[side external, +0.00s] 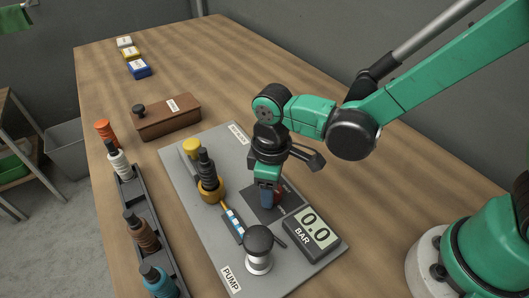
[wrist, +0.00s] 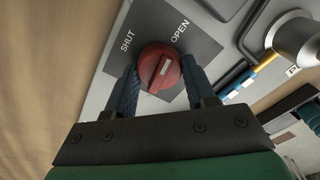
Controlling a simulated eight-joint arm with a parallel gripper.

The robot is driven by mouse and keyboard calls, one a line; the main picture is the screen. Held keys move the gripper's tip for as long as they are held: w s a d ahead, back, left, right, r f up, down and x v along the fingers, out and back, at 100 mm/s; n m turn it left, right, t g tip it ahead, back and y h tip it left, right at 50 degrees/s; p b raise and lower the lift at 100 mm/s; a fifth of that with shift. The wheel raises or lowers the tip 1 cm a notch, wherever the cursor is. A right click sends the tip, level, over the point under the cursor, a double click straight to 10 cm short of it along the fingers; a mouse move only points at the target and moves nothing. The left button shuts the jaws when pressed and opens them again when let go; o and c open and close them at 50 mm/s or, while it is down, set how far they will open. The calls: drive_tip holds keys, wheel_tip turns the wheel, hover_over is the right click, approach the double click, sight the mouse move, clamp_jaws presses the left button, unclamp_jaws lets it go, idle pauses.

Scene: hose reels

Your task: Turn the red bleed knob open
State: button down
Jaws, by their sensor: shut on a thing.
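The red bleed knob (wrist: 157,74) is a round knob with a pale mark on its face, seen on a dark plate (wrist: 206,50) in the wrist view. The plate reads SHUT at upper left and OPEN at upper right. My gripper (wrist: 160,82) has one blue finger on each side of the knob and is shut on it.
The grey pump panel (side external: 200,239) also carries a gauge (side external: 311,231) reading 0.0 BAR, a black-topped fitting (side external: 259,248) and a yellow-based fitting (side external: 209,183). A rack of hose reels (side external: 142,232) lies left. A brown box (side external: 166,118) and small boxes stand farther back.

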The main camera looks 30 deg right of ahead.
drive_tip(key=shift+m, duration=1)
drive_tip(key=shift+c, duration=1.4)
unclamp_jaws()
drive_tip(key=shift+r, duration=2.8)
drive_tip(key=shift+d, duration=0.1)
drive_tip(key=s+d+r+m+t, duration=0.1)
drive_tip(key=d+r+m+t, duration=0.2)
drive_tip(key=d, duration=0.4)
drive_tip(key=s+d+r+m+t, duration=0.1)
drive_tip(key=d+r+m+t, duration=0.2)
drive_tip(key=d, duration=0.4)
drive_tip(key=shift+d+r+m+t, duration=0.15)
drive_tip(key=shift+d+m+t, duration=0.2)
drive_tip(key=shift+t, duration=0.25)
